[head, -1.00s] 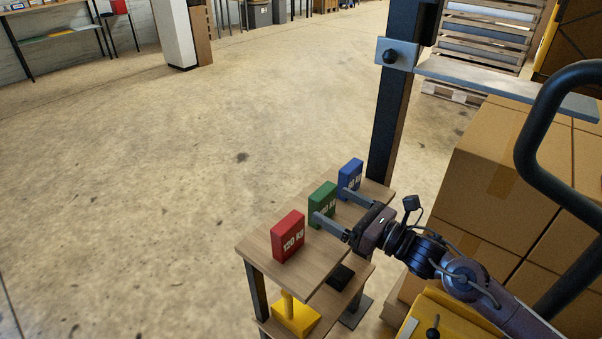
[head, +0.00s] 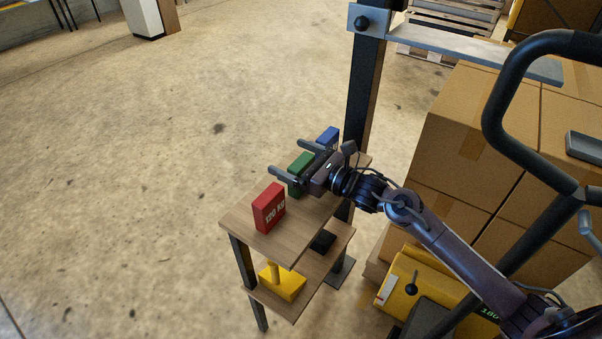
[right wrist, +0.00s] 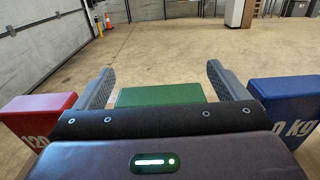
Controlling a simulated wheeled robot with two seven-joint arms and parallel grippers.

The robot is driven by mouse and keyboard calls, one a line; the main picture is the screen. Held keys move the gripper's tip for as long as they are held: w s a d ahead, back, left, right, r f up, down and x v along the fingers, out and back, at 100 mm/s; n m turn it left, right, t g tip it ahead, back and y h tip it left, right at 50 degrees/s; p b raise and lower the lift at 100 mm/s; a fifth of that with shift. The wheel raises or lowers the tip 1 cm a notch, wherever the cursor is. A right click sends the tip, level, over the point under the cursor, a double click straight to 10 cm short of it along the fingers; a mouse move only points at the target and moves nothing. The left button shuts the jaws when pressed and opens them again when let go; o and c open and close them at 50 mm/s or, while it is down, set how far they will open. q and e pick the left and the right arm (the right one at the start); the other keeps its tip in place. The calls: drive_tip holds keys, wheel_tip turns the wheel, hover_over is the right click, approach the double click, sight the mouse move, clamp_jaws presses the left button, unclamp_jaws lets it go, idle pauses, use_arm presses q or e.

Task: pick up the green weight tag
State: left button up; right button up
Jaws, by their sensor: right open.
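The green weight tag (head: 301,163) stands upright on the small wooden table (head: 300,222), between the red tag and the blue tag. My right gripper (head: 287,157) is open, with its fingers on either side of the green tag. In the right wrist view the green tag (right wrist: 160,95) shows between the two open fingers (right wrist: 158,82), with a gap on each side. Its lower part is hidden behind the gripper body. My left gripper is not in view.
A red tag marked 120 kg (head: 269,207) stands at the near side and a blue tag (head: 327,137) at the far side, close to the fingers. A dark post (head: 365,90) rises behind the table. Cardboard boxes (head: 455,120) are stacked at right. Open floor lies left.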

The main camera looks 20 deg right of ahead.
drive_tip(key=shift+c, duration=0.2)
drive_tip(key=c, duration=1.1)
drive_tip(key=shift+o, duration=0.2)
drive_tip(key=shift+r, duration=0.1)
